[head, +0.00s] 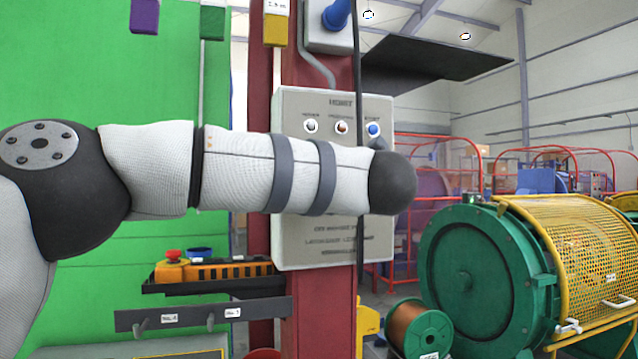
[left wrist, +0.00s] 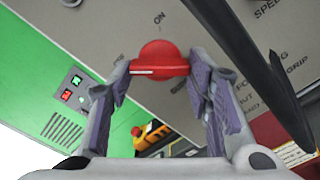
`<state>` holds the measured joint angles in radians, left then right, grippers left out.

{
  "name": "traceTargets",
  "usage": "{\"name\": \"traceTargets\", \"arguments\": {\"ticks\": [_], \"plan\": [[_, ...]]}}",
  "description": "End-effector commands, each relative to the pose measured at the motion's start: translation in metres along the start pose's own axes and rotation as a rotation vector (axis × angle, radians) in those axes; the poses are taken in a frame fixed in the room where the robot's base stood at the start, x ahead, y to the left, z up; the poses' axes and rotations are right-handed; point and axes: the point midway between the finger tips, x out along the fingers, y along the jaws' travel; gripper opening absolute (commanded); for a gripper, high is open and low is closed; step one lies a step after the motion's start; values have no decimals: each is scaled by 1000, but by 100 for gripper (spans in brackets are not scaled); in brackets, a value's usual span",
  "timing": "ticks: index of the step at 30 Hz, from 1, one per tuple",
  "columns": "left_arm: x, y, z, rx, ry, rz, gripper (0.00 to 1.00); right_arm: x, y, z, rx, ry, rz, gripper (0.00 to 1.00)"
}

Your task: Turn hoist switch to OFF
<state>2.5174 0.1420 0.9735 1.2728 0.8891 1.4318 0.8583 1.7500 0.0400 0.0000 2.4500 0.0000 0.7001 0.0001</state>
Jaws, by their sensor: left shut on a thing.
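The hoist switch is a red round knob (left wrist: 160,58) with a raised bar, on a grey panel in the left wrist view. A white line marks the left part of the bar, which lies nearly level in that view. The label ON stands above the knob. My left gripper (left wrist: 159,78) has its two fingers at either end of the bar, shut on it. In the head view the grey hoist box (head: 383,250) is partly covered by my left arm, which hides the knob and the gripper. My right gripper is in neither view.
A dark cable (head: 359,70) hangs down in front of the hoist box and crosses near my right-hand finger in the wrist view. A yellow pendant (head: 215,271) lies on a shelf below my arm. A green drum machine (head: 485,270) stands at the right.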

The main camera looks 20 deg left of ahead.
Motion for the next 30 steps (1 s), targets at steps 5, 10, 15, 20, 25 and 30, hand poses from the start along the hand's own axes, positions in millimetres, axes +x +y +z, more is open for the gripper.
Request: {"name": "traceTargets", "arguments": {"ticks": [5,10,15,20,25,30], "plan": [[0,0,0,-15,-1,0,18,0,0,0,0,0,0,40],[0,0,0,-16,-1,0,18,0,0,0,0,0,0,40],[0,0,0,-17,-1,0,18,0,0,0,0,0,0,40],[0,0,0,-16,0,0,66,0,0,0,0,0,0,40],[0,0,0,-15,0,0,66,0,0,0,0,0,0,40],[-14,0,1,-14,-2,-1,66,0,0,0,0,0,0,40]]}}
